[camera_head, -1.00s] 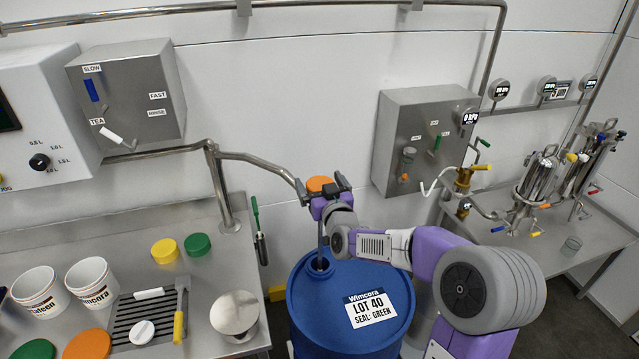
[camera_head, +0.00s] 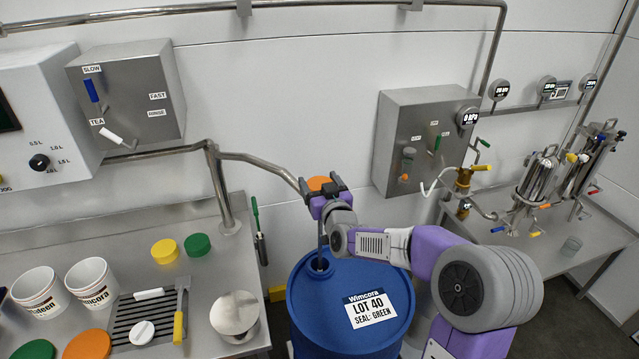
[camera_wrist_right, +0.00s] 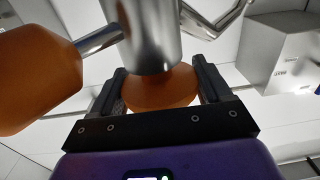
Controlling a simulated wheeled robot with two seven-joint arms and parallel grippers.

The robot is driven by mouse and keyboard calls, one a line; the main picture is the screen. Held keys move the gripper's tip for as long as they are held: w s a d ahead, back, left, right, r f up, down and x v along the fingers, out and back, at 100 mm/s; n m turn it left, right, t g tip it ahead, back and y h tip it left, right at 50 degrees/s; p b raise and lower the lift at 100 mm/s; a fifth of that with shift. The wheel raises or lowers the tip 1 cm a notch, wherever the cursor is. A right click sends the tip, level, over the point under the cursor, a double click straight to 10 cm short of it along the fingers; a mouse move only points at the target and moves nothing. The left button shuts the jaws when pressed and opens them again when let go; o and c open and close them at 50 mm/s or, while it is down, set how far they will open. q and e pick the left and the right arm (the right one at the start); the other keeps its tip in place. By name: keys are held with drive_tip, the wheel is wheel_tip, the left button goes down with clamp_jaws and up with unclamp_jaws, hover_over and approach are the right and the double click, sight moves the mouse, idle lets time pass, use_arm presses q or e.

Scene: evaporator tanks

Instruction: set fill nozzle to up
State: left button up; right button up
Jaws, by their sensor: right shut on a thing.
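The fill nozzle is a metal pipe (camera_head: 262,164) running from the left post to above the blue drum (camera_head: 340,330). A thin tube (camera_head: 321,243) reaches down from it to the drum's opening. My right gripper (camera_head: 320,186) is at the pipe's end, around an orange knob (camera_head: 318,182). In the right wrist view, the fingers (camera_wrist_right: 160,90) are shut on the orange knob (camera_wrist_right: 160,90) below a metal cylinder (camera_wrist_right: 150,35). A second orange part (camera_wrist_right: 35,80) sits on a rod at the left. My gripper partly hides the nozzle head. My left gripper is out of view.
A steel bench (camera_head: 130,235) on the left holds cups (camera_head: 92,283), yellow (camera_head: 165,251) and green (camera_head: 197,244) lids and a slotted tray. A grey control box (camera_head: 425,120) is on the wall behind my right arm. A second bench (camera_head: 545,240) with metal vessels stands right.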

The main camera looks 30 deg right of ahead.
wheel_tip(320, 180, up, 27)
drive_tip(key=p, duration=1.5)
drive_tip(key=o, duration=1.2)
drive_tip(key=shift+o, duration=1.2)
drive_tip(key=shift+f, duration=0.2)
drive_tip(key=v, duration=0.7)
drive_tip(key=shift+s, duration=0.35)
